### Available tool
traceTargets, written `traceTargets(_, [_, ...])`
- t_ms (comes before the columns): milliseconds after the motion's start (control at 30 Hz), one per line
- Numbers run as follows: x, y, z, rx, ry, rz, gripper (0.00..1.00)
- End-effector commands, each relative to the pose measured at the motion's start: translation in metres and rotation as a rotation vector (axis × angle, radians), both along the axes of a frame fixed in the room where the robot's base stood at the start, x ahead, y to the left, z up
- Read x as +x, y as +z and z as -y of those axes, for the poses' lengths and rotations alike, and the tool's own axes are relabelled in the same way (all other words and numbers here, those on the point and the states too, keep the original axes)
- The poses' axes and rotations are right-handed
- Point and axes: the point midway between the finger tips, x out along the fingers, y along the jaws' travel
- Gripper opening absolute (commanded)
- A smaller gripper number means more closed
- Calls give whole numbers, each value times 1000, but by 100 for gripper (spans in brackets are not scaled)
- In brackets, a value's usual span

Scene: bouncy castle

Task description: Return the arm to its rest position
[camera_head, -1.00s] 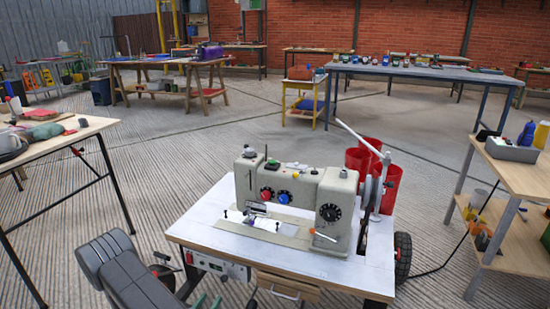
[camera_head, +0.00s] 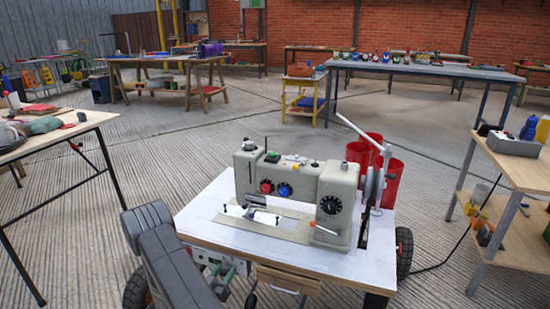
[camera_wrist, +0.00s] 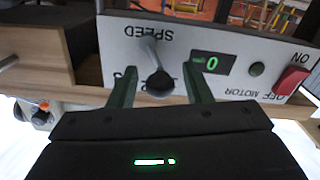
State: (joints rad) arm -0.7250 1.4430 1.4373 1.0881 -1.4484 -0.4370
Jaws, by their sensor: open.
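My arm (camera_head: 165,255) reaches in from the lower left of the head view, bent toward the front of the sewing machine's table. My gripper (camera_wrist: 160,67) shows its two green fingers, spread open, in the wrist view. In the head view, the fingers (camera_head: 232,268) are in front of the control panel under the table edge. A dark lever knob (camera_wrist: 158,82) lies between the fingers in the wrist view; contact cannot be told. The panel (camera_wrist: 225,35) is seen upside down, with SPEED lettering, a display (camera_wrist: 211,65) reading 0 and a red motor switch (camera_wrist: 291,80).
The grey sewing machine (camera_head: 295,195) stands on a white-topped wheeled table (camera_head: 200,212). Red bins (camera_head: 390,180) stand behind it. A side table (camera_head: 70,135) is at left and a wooden shelf table (camera_head: 520,168) at right. Open concrete floor lies beyond.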

Motion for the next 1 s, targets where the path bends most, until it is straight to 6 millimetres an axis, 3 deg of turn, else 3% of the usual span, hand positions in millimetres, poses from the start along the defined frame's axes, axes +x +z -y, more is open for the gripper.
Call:
traceTargets(600, [-7, 5, 11, 410, 1, 147, 45])
traceTargets(1000, [-8, 4, 13, 471, 0, 170, 45])
